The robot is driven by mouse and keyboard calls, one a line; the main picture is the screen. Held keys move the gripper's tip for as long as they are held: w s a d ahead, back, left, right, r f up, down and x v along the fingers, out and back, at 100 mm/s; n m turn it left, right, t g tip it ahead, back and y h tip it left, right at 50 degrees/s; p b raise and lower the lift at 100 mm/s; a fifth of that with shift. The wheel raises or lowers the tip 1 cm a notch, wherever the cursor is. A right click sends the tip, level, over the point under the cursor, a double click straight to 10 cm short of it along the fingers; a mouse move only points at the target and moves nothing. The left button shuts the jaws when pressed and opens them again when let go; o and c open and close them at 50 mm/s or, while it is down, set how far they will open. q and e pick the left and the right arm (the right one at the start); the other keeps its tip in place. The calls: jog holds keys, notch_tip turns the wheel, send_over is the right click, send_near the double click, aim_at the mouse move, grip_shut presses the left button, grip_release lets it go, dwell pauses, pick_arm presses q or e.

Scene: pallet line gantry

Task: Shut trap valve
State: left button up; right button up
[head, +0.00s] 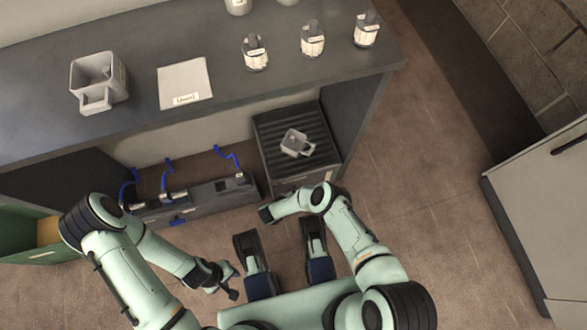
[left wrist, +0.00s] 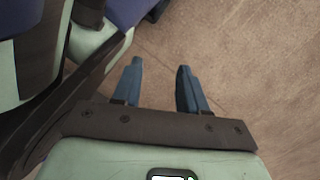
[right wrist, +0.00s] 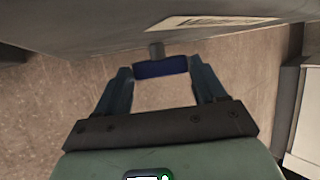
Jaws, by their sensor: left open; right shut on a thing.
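In the right wrist view, a blue bar-shaped handle (right wrist: 160,67) on a short grey stem sits between the fingers of my right gripper (right wrist: 158,72), which is shut on it. The stem meets a grey panel with a pale label. That box (head: 208,206) has a blue knob (head: 177,222) in front. I cannot tell which handle is the trap valve. My left gripper (head: 227,289) is open and empty over the floor; it also shows in the left wrist view (left wrist: 159,65).
A dark ribbed-top unit (head: 272,128) bears a grey mug-like part (head: 296,143). Blue bent pipes (head: 228,157) rise behind the box. The counter (head: 215,45) above holds a grey jug (head: 98,82) and several bottles. Floor at right is clear up to a pale cabinet (head: 545,190).

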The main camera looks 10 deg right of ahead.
jog(key=o, duration=1)
jog(key=shift+o, duration=0.2)
pick_arm(q)
jog(key=w+d+r+t+p, duration=0.2)
jog(key=w+r+t+p, duration=0.2)
jog(key=w+r+p, duration=0.6)
jog(key=shift+s+d+r+m+g+b, duration=0.15)
jog(key=shift+s+d+r+m+b, duration=0.15)
jog(key=shift+s+d+r, duration=0.15)
jog(key=shift+s+d+r+m+g+b, duration=0.15)
jog(key=shift+s+d+r+m, duration=0.15)
jog(key=shift+d+r, duration=0.25)
pick_arm(e)
jog(key=v, duration=1.3)
jog(key=shift+s+r, duration=0.1)
